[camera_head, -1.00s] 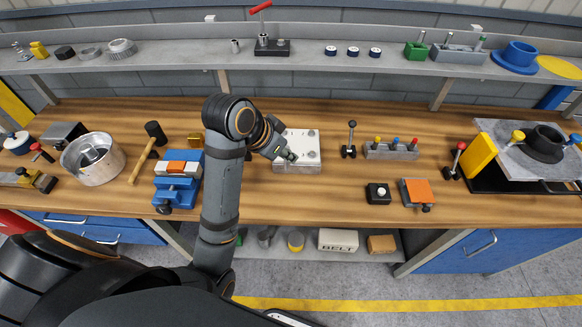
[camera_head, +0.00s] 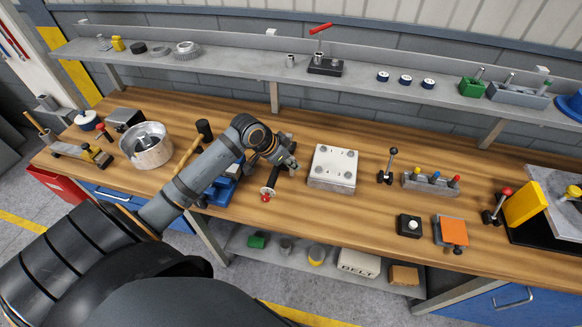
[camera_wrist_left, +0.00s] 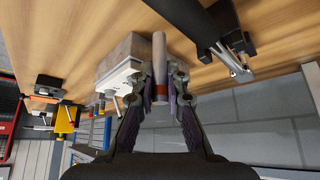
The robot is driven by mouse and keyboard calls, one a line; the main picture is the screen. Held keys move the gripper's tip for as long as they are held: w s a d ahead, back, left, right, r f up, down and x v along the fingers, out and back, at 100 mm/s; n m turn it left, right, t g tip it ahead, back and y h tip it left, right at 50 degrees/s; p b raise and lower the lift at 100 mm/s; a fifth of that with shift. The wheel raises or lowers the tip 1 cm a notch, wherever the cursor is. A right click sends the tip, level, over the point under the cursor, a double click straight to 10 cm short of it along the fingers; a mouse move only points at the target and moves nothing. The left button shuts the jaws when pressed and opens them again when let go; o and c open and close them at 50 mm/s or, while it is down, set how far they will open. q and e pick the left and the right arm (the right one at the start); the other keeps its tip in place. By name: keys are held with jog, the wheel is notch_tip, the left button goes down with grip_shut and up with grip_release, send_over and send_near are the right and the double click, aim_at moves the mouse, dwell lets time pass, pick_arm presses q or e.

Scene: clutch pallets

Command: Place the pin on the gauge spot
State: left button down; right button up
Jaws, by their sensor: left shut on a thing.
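My left gripper (camera_head: 290,163) is just left of a pale metal block (camera_head: 334,168) with round spots on its top. In the left wrist view the gripper (camera_wrist_left: 162,92) is shut on the pin (camera_wrist_left: 159,55), a grey cylinder with a reddish band, which points away from the palm. In the head view I cannot make out the pin at the gripper. A dark tool with a red end (camera_head: 265,196) lies on the bench below the gripper. I cannot tell for certain which spot is the gauge spot. My right gripper is not in view.
Left of the arm are a metal pot (camera_head: 148,150) and a hammer (camera_head: 204,130); a blue vise (camera_head: 222,190) is partly behind the arm. Right of the block stand a black lever (camera_head: 388,167) and a rack with coloured knobs (camera_head: 430,184). Bare wood lies in front of the block.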

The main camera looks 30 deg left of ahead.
aim_at(291, 170)
pick_arm(q)
jog(key=shift+a+f, duration=0.15)
jog(key=shift+f, duration=0.05)
notch_tip(291, 170, down, 2)
jog(key=shift+f+p, duration=0.2)
jog(key=shift+p, duration=0.5)
jog(key=shift+f, duration=0.45)
jog(key=shift+f, duration=0.15)
jog(key=c, duration=1.6)
grip_release()
jog(key=shift+c, duration=0.2)
jog(key=shift+a, duration=0.1)
